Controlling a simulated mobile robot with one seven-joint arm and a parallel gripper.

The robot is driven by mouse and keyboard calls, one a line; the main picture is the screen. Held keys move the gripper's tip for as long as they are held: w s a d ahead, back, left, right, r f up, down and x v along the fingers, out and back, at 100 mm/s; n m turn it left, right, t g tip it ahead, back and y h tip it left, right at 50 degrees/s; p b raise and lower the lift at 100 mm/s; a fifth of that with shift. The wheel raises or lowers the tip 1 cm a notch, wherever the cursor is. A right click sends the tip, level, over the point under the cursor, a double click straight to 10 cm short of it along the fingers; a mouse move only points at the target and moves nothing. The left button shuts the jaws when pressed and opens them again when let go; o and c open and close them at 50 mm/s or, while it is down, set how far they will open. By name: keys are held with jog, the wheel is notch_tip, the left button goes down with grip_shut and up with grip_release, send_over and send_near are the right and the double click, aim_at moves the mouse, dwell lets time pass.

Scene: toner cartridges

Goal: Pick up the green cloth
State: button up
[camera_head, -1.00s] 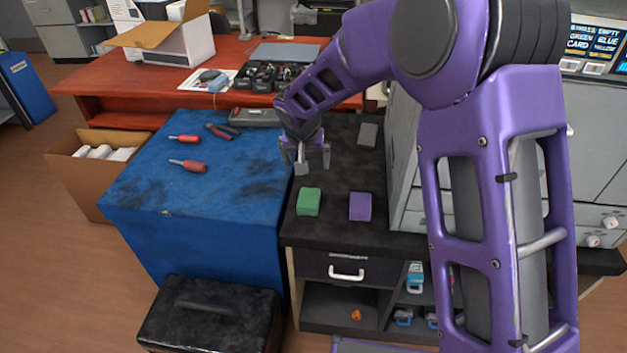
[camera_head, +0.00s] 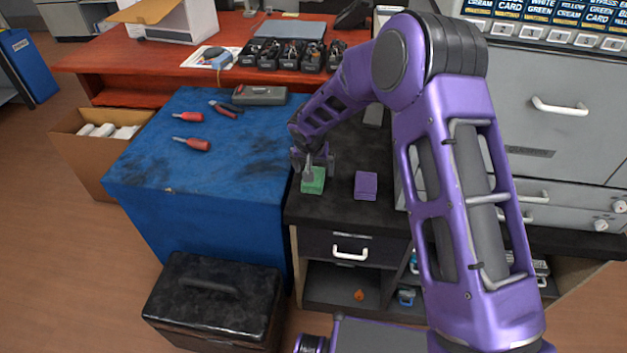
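The green cloth (camera_head: 314,184) is a small folded block on the black top of the low cabinet (camera_head: 338,211), near its left edge. My gripper (camera_head: 316,177) points down right at the cloth, with a finger in front of its upper left part and the other at its right side. The fingers look apart, astride the cloth. I cannot tell whether they touch it. The cloth appears to rest on the cabinet top, and its far side is hidden by the gripper.
A purple cloth (camera_head: 366,186) lies just right of the green one. A blue workbench (camera_head: 215,170) with red-handled screwdrivers (camera_head: 192,144) and pliers (camera_head: 226,109) stands to the left. A large grey machine (camera_head: 560,150) stands on the right. A black toolbox (camera_head: 215,300) is on the floor.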

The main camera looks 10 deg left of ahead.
jog(key=x, duration=0.4)
jog(key=shift+s+a+f, duration=0.1)
jog(key=shift+a+f, duration=0.1)
jog(key=c, duration=1.3)
jog(key=shift+o, duration=0.2)
notch_tip(320, 180, up, 10)
jog(key=shift+p, duration=0.45)
jog(key=o, duration=0.6)
jog(key=c, duration=0.5)
jog(key=shift+s+d, duration=0.1)
